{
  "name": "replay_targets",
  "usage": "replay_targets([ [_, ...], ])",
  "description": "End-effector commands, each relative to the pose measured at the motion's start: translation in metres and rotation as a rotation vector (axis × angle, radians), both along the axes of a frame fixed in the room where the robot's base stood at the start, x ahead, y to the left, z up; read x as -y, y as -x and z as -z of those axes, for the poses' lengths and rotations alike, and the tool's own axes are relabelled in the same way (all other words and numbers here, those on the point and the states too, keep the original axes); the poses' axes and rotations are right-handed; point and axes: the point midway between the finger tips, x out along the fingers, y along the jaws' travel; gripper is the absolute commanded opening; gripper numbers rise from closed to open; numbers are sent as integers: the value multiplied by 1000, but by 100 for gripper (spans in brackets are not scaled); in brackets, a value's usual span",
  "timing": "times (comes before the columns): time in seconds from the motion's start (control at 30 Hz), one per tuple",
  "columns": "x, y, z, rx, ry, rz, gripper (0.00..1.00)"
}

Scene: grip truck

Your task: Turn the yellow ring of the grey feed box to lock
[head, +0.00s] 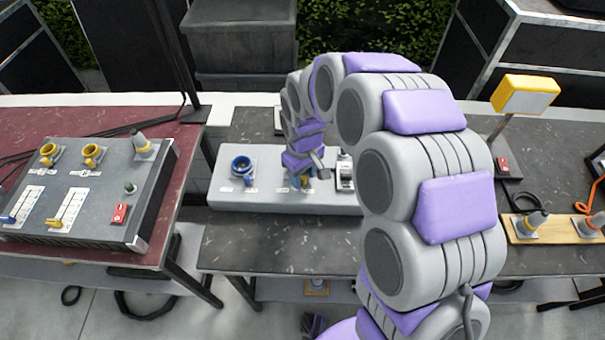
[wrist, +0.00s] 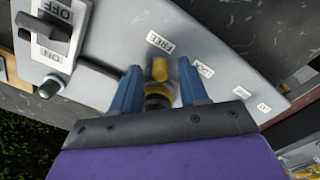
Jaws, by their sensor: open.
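The grey feed box (head: 270,197) lies on the dark middle table in the head view; its top (wrist: 120,50) fills much of the wrist view. The yellow ring (wrist: 158,90) sits on it, with a raised yellow lug (wrist: 160,69) pointing up in the picture, between the FREE label (wrist: 160,42) and a second label (wrist: 203,69) too small to read surely. My gripper (wrist: 159,67) is open, its two blue fingers on either side of the ring, apart from the lug as far as I see. In the head view my gripper (head: 300,180) largely hides the ring.
An ON/OFF switch (wrist: 52,38) and green button (wrist: 48,89) are on the box near my fingers. A blue ring (head: 243,165) is at its left. A grey panel box (head: 85,180) with two yellow rings stands on the red left table. A yellow lamp (head: 525,95) stands at right.

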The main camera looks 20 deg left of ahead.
Motion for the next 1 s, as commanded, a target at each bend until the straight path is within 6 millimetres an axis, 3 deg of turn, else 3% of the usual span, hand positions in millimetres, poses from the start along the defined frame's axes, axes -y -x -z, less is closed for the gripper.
replay_targets([
  [0.17, -1, 0, 0, 0, 0, 0, 44],
  [0.63, -1, 0, 0, 1, 1, 0, 0],
  [1.0, -1, 0, -1, 0, 1, 22, 0],
])
